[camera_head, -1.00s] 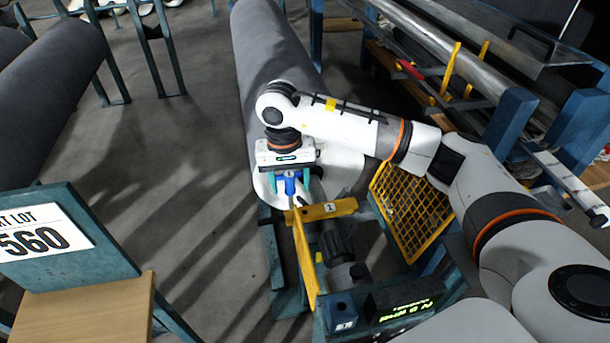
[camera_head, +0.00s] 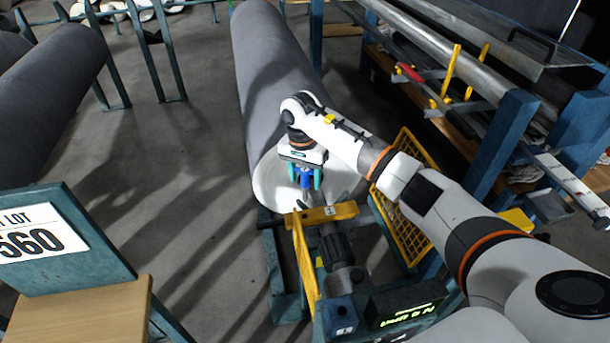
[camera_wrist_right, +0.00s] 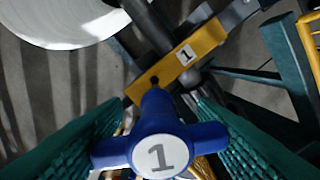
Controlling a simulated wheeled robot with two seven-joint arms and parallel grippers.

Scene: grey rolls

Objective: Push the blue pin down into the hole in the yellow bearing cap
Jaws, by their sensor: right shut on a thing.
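My right gripper (camera_head: 305,182) is shut on the blue pin (camera_head: 306,178), above the left end of the yellow bearing cap (camera_head: 335,212). In the right wrist view, the blue pin (camera_wrist_right: 160,145) has a crossbar handle with a white disc marked 1, between my teal fingers (camera_wrist_right: 160,140). The yellow bearing cap (camera_wrist_right: 205,42) there has a white label 1. A small dark spot shows on the cap just beyond the pin; I cannot tell whether it is the open hole or the pin's tip. My left gripper is out of view.
A large grey roll (camera_head: 270,75) lies behind the cap. A yellow mesh guard (camera_head: 405,205) and a dark box with a green display (camera_head: 405,305) stand to the right. A sign stand (camera_head: 50,235) is at the left. Open floor (camera_head: 180,180) lies between.

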